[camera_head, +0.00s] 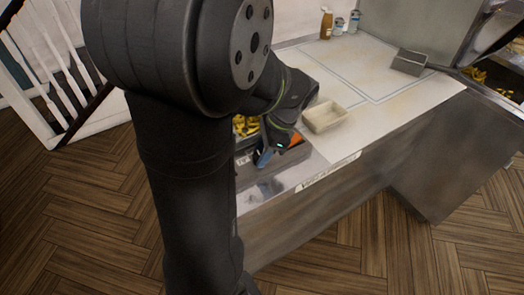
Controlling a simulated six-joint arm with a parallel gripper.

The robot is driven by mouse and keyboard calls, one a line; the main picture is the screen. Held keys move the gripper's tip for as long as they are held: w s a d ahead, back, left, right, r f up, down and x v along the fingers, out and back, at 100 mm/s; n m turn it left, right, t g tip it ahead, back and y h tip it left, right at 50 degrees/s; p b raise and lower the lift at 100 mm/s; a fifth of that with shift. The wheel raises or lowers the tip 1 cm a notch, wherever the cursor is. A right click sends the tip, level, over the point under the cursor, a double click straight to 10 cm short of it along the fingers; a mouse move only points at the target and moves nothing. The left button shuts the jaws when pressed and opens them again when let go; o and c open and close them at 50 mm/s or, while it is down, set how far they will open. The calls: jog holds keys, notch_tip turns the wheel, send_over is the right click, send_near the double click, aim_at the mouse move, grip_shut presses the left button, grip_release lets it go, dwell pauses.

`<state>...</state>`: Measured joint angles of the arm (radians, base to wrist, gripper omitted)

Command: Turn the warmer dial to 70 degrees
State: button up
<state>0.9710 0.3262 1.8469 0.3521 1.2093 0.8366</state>
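My dark arm fills the left and middle of the head view. My gripper (264,157) is at the end of the arm, low over the left part of the metal counter. A small blue-lit part shows near it. Its fingers are too small and too covered by the arm to tell whether they are open or shut. I cannot make out the warmer dial. I cannot tell whether the gripper touches anything.
A sunken bay with yellow food (246,127) lies behind the gripper. Bottles (327,24) stand at the back. A white railing (45,75) is at the left.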

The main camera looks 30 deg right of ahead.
dwell(0.3)
jog(key=n+g, duration=0.1)
jog(key=n, duration=0.2)
jog(key=n+g, duration=0.1)
jog(key=n, duration=0.2)
jog(key=shift+w+n+g, duration=0.2)
jog(key=shift+n+g, duration=0.1)
jog(key=shift+n, duration=0.1)
jog(key=n+g, duration=0.1)
jog(key=n, duration=0.2)
jog(key=n+g+h, duration=0.1)
jog(key=n, duration=0.2)
jog(key=shift+w+n, duration=0.15)
jog(key=shift+n, duration=0.25)
jog(key=o, duration=1)
jog(key=shift+a, duration=0.1)
jog(key=v, duration=1.7)
jog(key=shift+w+r, duration=0.15)
jog(key=shift+w, duration=0.2)
